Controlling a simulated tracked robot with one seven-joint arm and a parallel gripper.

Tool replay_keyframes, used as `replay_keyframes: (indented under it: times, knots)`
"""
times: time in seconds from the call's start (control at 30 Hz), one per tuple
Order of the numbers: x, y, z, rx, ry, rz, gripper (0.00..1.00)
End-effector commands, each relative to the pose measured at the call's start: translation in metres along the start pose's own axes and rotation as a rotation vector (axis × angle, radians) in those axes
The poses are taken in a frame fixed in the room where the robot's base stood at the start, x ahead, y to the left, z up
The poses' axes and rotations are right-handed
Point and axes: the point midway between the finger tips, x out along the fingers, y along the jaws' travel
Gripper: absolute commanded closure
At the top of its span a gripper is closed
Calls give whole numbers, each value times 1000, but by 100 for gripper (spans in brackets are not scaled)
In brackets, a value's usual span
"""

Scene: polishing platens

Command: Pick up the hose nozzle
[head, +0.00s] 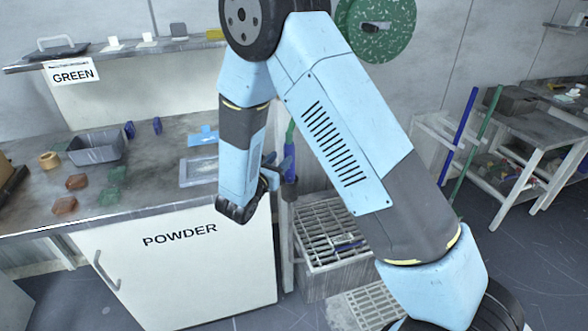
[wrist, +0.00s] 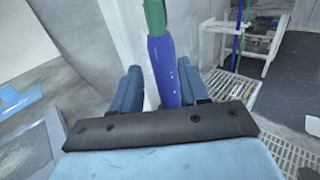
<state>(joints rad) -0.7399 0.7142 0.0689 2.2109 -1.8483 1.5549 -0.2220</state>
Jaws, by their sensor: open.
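The hose nozzle (wrist: 164,72) is a blue-violet upright piece with a green part (wrist: 155,16) above it. In the wrist view it stands between the fingers of my gripper (wrist: 160,76), closer to the right finger. My gripper is open, and a gap shows on the left of the nozzle. I cannot tell whether the right finger touches it. The nozzle's lower end is hidden behind the gripper's dark front plate.
The powder counter (head: 142,195) holds a grey bin (head: 95,150), red and green pieces and a pale tray (head: 198,171). A grated crate (head: 330,235) stands on the floor below my gripper. A green disc (head: 378,30) hangs on the wall. A blue pole (head: 457,135) leans at the right rack.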

Motion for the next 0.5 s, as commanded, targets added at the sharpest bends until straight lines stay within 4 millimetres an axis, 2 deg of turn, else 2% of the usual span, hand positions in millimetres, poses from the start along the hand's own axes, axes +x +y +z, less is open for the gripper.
replay_keyframes:
  times: [0.33,0.5]
  knots:
    - [40,-2,3,1,0,-3,56]
    - [50,-1,3,1,0,-1,56]
